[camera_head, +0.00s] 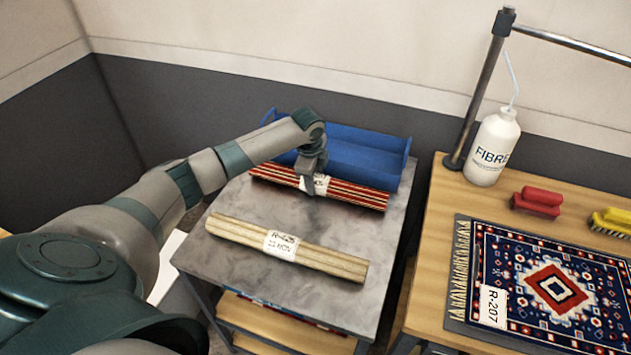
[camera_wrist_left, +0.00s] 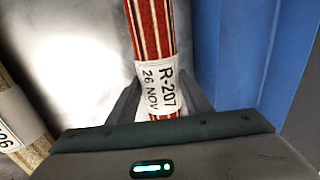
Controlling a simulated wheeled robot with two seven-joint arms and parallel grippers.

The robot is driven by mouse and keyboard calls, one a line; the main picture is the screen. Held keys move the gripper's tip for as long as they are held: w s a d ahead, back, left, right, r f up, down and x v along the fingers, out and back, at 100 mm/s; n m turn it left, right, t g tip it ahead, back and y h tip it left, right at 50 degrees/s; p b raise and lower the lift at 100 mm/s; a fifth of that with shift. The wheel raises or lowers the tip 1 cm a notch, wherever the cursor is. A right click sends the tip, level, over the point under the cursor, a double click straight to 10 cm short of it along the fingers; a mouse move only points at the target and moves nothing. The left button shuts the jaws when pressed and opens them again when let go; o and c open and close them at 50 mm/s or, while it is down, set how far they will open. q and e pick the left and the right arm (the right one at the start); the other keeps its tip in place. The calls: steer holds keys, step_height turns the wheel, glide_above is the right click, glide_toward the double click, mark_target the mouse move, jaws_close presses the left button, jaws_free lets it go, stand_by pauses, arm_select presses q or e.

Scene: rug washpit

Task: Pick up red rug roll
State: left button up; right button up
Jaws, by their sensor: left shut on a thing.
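The red rug roll (camera_head: 349,193) has cream stripes and a white paper band. It lies along the back of the grey metal table, in front of the blue bin. My left gripper (camera_head: 312,184) is over it near its middle, shut on it at the band. In the left wrist view the roll (camera_wrist_left: 150,30) runs up between the two fingers (camera_wrist_left: 160,98), and its band reads "R-207 26 NOV". I cannot tell whether the roll is lifted off the table. My right gripper is not in view.
A cream rug roll (camera_head: 230,229) with a white label lies nearer on the metal table (camera_head: 300,303). The blue bin (camera_head: 366,160) stands close behind the red roll. On the wooden bench at right are a patterned rug (camera_head: 600,290), a white bottle (camera_head: 493,148) and brushes (camera_head: 538,201).

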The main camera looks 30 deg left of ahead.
mark_target(318, 179)
arm_select(q)
step_height(318, 179, up, 10)
steer(key=shift+w+r+b, duration=0.1)
steer(key=shift+b, duration=1.15)
steer(key=shift+d+r, duration=0.15)
steer(key=shift+d, duration=0.35)
steer(key=s+d+r+n+y, duration=0.1)
steer(key=s+d+r+n, duration=0.2)
steer(key=d, duration=0.6)
steer(key=s+d+r+n, duration=0.2)
steer(key=s+d+n, duration=0.15)
steer(key=d, duration=0.65)
steer(key=s+d+n+g+y, duration=0.1)
steer(key=s+n, duration=0.7)
steer(key=s, duration=0.8)
steer(key=shift+s+d+r+n+g, duration=0.25)
steer(key=shift+d+r+n+g, duration=0.15)
steer(key=shift+d+g, duration=0.45)
